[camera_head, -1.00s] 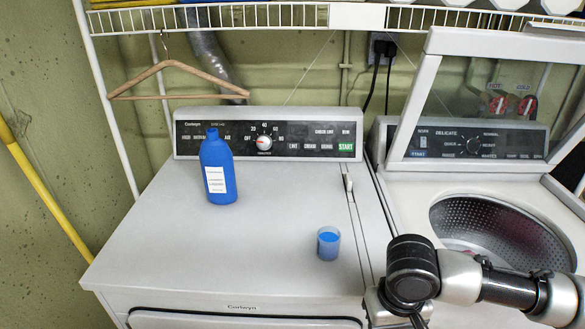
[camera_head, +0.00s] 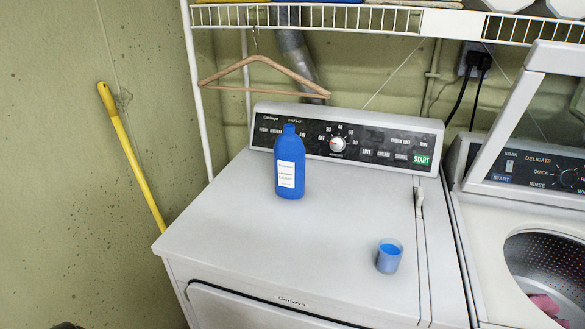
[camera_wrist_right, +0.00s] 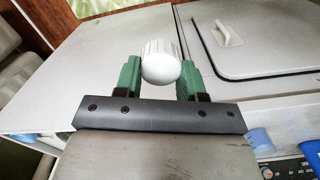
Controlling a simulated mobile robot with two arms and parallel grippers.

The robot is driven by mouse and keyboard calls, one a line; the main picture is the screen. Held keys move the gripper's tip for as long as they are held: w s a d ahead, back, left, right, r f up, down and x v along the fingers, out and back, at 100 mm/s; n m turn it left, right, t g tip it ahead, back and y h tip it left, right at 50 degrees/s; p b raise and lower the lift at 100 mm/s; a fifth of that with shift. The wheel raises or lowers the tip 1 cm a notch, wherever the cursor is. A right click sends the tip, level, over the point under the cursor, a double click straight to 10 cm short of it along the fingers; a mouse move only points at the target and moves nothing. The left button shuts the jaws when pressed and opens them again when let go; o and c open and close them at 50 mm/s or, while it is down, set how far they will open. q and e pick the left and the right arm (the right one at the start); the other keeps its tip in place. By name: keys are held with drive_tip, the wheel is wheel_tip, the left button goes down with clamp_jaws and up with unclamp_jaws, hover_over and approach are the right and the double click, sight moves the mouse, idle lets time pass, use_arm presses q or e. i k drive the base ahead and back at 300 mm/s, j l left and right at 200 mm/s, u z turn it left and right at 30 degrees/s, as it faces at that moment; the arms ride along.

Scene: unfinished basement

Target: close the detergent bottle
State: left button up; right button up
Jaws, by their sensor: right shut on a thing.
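The blue detergent bottle (camera_head: 290,165) with a white label stands upright on the white dryer (camera_head: 215,225), near its control panel. Its neck shows no white cap. In the right wrist view, my right gripper (camera_wrist_right: 160,68) is shut on a ribbed white cap (camera_wrist_right: 161,62), held between its green fingers. A part of the blue bottle shows at the lower right edge of that view (camera_wrist_right: 313,155). My right gripper is outside the head view. My left gripper is in neither view.
A clear cup of blue liquid (camera_head: 389,256) stands on the dryer, to the right of and nearer than the bottle. The open washer (camera_head: 490,215) is at the right. A wooden hanger (camera_head: 265,75) hangs from the wire shelf (camera_head: 390,20). A yellow pole (camera_head: 131,155) leans at left.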

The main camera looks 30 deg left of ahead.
sight(289, 149)
drive_tip(key=k+j, duration=0.15)
drive_tip(key=j, duration=0.25)
drive_tip(key=k+j, duration=0.1)
drive_tip(key=j, duration=0.3)
drive_tip(key=k+j, duration=0.15)
drive_tip(key=j, duration=0.25)
